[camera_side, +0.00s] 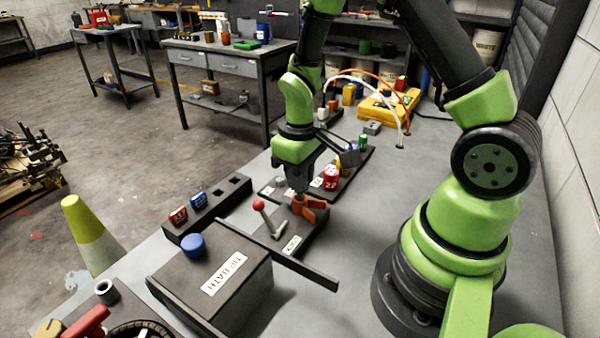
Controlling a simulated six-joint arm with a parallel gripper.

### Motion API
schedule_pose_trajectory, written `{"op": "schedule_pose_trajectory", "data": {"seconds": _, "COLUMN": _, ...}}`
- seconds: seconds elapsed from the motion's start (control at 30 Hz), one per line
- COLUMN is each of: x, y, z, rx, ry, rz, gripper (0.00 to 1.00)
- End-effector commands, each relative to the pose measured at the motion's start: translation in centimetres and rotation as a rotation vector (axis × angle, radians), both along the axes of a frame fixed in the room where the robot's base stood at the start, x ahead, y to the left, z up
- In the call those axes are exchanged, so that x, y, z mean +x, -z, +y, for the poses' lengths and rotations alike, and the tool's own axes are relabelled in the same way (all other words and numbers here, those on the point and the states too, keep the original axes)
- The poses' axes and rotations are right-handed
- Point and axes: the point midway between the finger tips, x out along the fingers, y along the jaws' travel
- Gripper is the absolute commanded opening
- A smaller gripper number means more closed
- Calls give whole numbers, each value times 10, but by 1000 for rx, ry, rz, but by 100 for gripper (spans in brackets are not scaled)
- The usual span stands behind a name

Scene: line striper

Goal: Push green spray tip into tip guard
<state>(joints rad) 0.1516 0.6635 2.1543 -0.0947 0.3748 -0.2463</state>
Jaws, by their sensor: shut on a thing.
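My gripper (299,187) points down over the dark block labelled DOCK (292,245). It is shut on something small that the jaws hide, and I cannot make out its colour. The orange tip guard (309,208) stands on the dock right below the fingertips; I cannot tell whether they touch. No green spray tip shows clearly. A tip rack (218,207) left of the dock holds a red tip (178,215) and a blue tip (198,200), with empty slots beside them.
A red-knobbed lever (258,205) stands beside the dock. The TIP BATH box (245,290) with a blue knob sits in front. Behind my gripper, a dark tray (349,178) holds red, yellow and green cylinders. A yellow case (385,108) with hoses stands farther back.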

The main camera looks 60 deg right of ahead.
Motion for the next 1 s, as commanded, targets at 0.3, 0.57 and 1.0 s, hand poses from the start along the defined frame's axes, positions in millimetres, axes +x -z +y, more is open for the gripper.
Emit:
{"op": "schedule_pose_trajectory", "data": {"seconds": 0.3, "x": 0, "y": 8, "z": 0, "rx": 0, "ry": 0, "rz": 1, "gripper": 0}}
{"op": "schedule_pose_trajectory", "data": {"seconds": 0.57, "x": 0, "y": 15, "z": 0, "rx": 0, "ry": 0, "rz": 1, "gripper": 0}}
{"op": "schedule_pose_trajectory", "data": {"seconds": 1.0, "x": 0, "y": 15, "z": 0, "rx": 0, "ry": 0, "rz": 0, "gripper": 52}}
